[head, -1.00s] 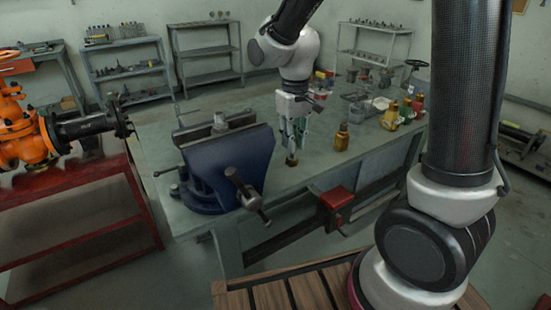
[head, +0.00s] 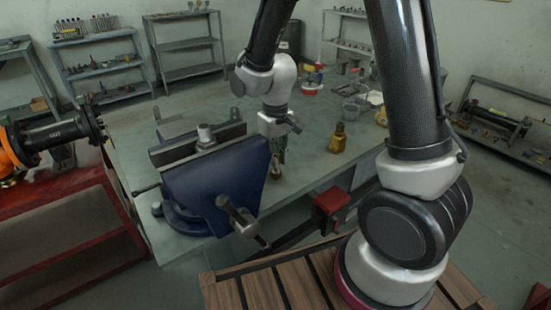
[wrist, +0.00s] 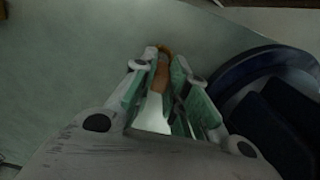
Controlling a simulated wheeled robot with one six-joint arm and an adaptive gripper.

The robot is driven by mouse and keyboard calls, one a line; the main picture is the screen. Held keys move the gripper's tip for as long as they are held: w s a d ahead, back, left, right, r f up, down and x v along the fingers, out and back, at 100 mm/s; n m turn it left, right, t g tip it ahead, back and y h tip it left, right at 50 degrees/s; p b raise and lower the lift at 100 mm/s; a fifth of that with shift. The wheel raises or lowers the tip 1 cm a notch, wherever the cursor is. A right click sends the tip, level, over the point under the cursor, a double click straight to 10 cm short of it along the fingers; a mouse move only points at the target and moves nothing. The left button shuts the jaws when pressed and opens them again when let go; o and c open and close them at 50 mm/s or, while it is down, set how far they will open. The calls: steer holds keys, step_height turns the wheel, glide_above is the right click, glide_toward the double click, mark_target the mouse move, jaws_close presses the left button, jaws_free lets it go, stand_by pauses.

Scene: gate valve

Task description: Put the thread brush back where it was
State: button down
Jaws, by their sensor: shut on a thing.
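My gripper (head: 279,152) hangs over the bench just right of the blue vise (head: 215,185) in the head view. In the wrist view its green-padded fingers (wrist: 165,64) are shut around a slim thing with a white part and an orange-brown end, which I take as the thread brush (wrist: 161,72). The brown end of the brush (head: 275,172) also shows below the fingers in the head view, close to the bench top. I cannot tell whether it touches the bench. The fingers hide much of the brush.
The vise's round base (wrist: 228,78) is close on the right in the wrist view.

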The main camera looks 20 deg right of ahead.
steer(key=shift+f, duration=0.55)
steer(key=shift+f, duration=0.1)
steer(key=c, duration=1.4)
jaws_free()
step_height(320, 180, up, 12)
steer(key=s+d+r+m+t, duration=0.1)
steer(key=s+d+r, duration=0.3)
steer(key=s+d, duration=0.1)
steer(key=s+d+r+m+t, duration=0.1)
steer(key=s+d+r, duration=0.3)
steer(key=s, duration=0.3)
steer(key=s+d+r+m+t, duration=0.1)
steer(key=s+d+r+t, duration=0.1)
steer(key=s+d, duration=0.4)
steer(key=shift+s+r+m, duration=0.3)
steer(key=shift+s+r, duration=0.25)
steer(key=shift+r, duration=0.35)
